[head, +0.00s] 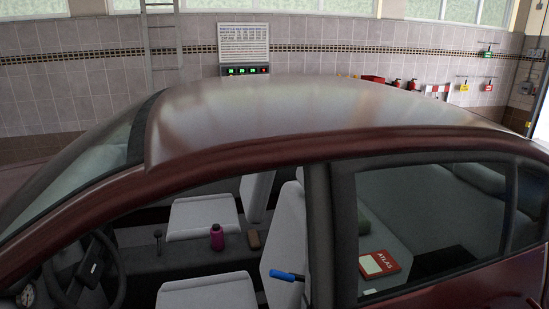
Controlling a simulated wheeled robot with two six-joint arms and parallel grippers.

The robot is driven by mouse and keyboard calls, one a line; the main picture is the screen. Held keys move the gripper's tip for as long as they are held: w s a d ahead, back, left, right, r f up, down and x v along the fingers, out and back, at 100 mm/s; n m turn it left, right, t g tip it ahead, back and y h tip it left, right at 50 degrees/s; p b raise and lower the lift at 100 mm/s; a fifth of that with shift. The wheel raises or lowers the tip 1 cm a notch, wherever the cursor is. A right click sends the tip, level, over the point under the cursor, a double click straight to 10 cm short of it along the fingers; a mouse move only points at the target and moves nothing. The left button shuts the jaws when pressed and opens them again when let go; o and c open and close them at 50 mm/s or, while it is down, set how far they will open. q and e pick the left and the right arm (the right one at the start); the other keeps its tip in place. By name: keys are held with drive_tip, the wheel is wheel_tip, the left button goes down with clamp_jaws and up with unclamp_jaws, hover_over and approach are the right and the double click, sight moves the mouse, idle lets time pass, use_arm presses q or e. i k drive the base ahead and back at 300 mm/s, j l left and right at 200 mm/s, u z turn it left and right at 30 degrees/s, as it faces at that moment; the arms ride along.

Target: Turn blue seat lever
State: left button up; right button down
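The blue seat lever (286,275) shows in the head view through the open front side window of a dark red car (240,155). It is a short blue handle lying roughly level, tilted slightly down to the right, at the side of the near front seat's light grey backrest (282,240). The near seat cushion (207,292) is to its left and is cut off by the picture's bottom edge. Neither of my grippers is in view, and nothing touches the lever.
The car's roof edge and door pillar (319,230) frame the window. A tiled wall stands behind.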

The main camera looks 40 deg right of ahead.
sight(290, 277)
drive_tip(key=k+l, duration=0.5)
drive_tip(key=z, duration=1.55)
